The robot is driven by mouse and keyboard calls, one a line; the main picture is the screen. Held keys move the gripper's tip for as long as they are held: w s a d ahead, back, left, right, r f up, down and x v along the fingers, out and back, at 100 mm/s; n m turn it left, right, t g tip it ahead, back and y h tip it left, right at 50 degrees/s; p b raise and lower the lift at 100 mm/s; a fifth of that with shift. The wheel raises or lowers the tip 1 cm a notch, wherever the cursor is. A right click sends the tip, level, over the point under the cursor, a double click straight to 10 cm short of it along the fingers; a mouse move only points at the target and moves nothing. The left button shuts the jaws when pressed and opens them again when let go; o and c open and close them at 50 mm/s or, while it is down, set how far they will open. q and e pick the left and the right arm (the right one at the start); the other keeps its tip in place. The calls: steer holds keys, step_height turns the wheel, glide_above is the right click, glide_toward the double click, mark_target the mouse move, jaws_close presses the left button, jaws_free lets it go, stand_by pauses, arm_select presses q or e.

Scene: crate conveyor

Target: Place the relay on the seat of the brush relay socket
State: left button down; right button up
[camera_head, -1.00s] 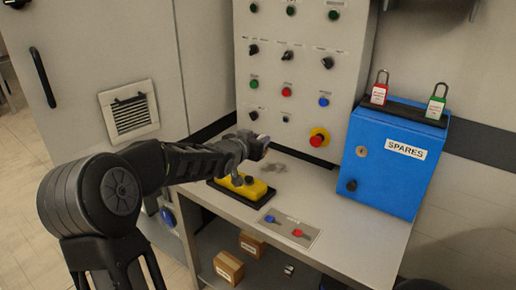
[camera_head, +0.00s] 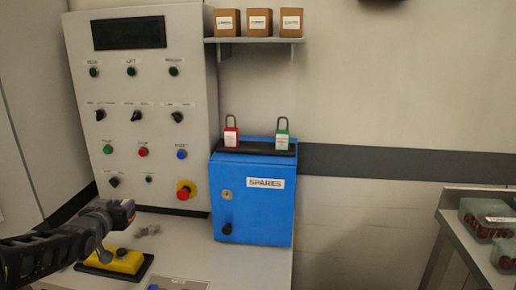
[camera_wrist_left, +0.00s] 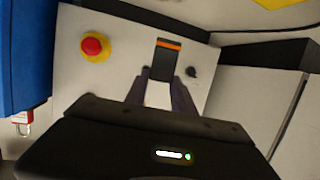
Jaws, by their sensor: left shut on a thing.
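The relay (camera_wrist_left: 164,62), a dark block with an orange band at its top, shows in the left wrist view between the two fingers of my left gripper (camera_wrist_left: 160,92). My left gripper is shut on it. In the head view my left gripper (camera_head: 128,208) is at the lower left, held above the table near the yellow box; the relay is too small to make out clearly there. I cannot make out the brush relay socket or its seat in either view. My right gripper is not in view.
A blue SPARES box (camera_head: 254,205) with red and green padlocks stands on the table (camera_head: 200,255) beside the control panel (camera_head: 140,75). A yellow box (camera_head: 122,261) lies under my left gripper. A shelf (camera_head: 255,40) holds small cartons. Another table (camera_head: 455,235) with clear containers (camera_head: 506,258) is at the right.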

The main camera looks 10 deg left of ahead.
arm_select(q)
steer(key=s+d+f+m+h, duration=0.2)
steer(key=d+m+h, duration=0.15)
steer(key=d, duration=1.15)
steer(key=s+d+f+m+h, duration=0.2)
steer(key=d+m+h, duration=0.15)
steer(key=d, duration=1.05)
steer(key=r+n+y+p, duration=0.1)
steer(key=p, duration=0.3)
steer(key=w+r+n+y+p, duration=0.1)
steer(key=n+p, duration=0.1)
steer(key=p, duration=0.3)
steer(key=r+n+y+p, duration=0.1)
steer(key=r+y+p, duration=0.1)
steer(key=p, duration=0.3)
steer(key=shift+w+n, duration=0.3)
steer(key=shift+w, duration=0.05)
steer(key=v, duration=0.4)
steer(key=shift+r, duration=0.4)
steer(key=shift+s, duration=0.1)
